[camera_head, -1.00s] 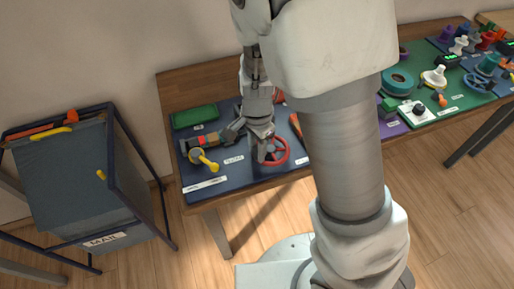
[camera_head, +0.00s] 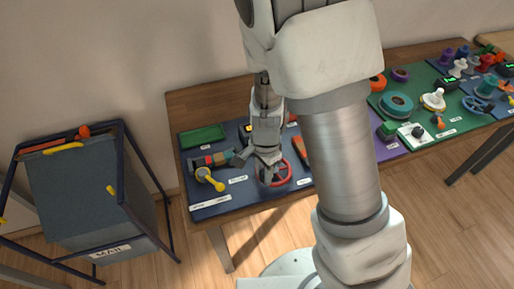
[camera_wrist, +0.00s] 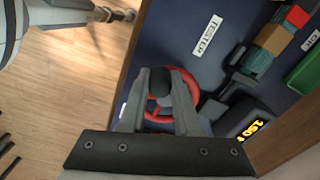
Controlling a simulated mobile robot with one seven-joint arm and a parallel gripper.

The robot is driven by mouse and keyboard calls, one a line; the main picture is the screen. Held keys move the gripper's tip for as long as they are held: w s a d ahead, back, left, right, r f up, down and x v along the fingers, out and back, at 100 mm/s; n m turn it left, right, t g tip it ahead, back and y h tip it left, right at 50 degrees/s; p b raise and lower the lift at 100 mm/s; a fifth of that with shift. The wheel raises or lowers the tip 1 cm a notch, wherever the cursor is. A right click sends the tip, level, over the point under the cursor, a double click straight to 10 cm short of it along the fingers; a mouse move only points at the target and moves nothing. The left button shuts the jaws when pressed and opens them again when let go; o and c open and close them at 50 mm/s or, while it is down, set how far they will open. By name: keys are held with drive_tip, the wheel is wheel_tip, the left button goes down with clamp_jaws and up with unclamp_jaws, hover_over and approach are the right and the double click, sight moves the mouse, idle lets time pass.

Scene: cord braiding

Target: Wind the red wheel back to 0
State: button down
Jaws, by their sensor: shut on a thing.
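The red wheel (camera_head: 287,173) lies on the dark blue board (camera_head: 228,201) near the table's front edge. In the wrist view the red wheel (camera_wrist: 194,92) shows as a ring around and behind my fingers, with a dark grey knob (camera_wrist: 158,84) between them. My gripper (camera_head: 268,174) reaches down over the wheel. In the wrist view my gripper (camera_wrist: 160,98) is shut on the knob, one finger on each side. A dark display box (camera_wrist: 254,124) beside the wheel shows yellow digits that look like 150. Part of the rim is hidden by the fingers.
Green and purple boards with several parts lie to the right. A grey mail bin (camera_head: 85,190) stands left on the floor.

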sight(290, 175)
drive_tip(key=shift+s+d+f, duration=0.1)
drive_tip(key=shift+s+d, duration=0.1)
drive_tip(key=shift+d, duration=0.25)
drive_tip(key=d+b, duration=0.1)
drive_tip(key=d, duration=0.1)
drive_tip(key=d+b, duration=0.1)
drive_tip(key=d, duration=0.1)
drive_tip(key=shift+s+f, duration=0.1)
drive_tip(key=shift+s, duration=0.1)
drive_tip(key=shift+w+d+b, duration=0.9)
drive_tip(key=shift+w+d, duration=0.15)
drive_tip(key=shift+d, duration=0.2)
drive_tip(key=shift+w+d+r, duration=0.1)
drive_tip(key=shift+w+r, duration=0.1)
drive_tip(key=shift+r+p, duration=0.1)
drive_tip(key=shift+p, duration=0.35)
